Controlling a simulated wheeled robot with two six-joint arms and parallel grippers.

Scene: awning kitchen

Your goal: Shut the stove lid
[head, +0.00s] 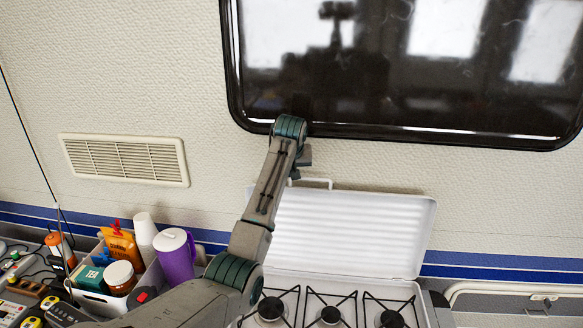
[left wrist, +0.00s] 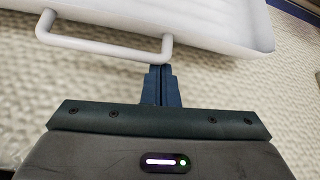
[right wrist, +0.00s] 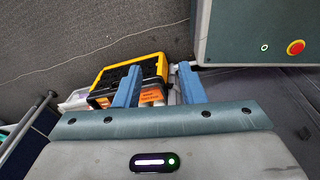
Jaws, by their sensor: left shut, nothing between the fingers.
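The white stove lid (head: 350,232) stands open, raised at the back of the stove (head: 335,286) near the wall. Its bar handle (head: 312,183) is on its upper edge. The left wrist view shows the lid (left wrist: 200,18) and handle (left wrist: 105,46) close up. My left gripper (head: 303,160) is at the top of the lid by the handle. Its fingers (left wrist: 160,70) are shut and empty, with the tips by the handle's right end; I cannot tell whether they touch it. My right gripper (right wrist: 158,82) is open, away from the stove and outside the head view.
A bin (head: 95,300) with a purple pitcher (head: 175,257), white cups (head: 145,232) and jars stands left of the stove. A dark window (head: 400,65) is above the lid. A yellow-black toolbox (right wrist: 125,80) lies beyond my right fingers.

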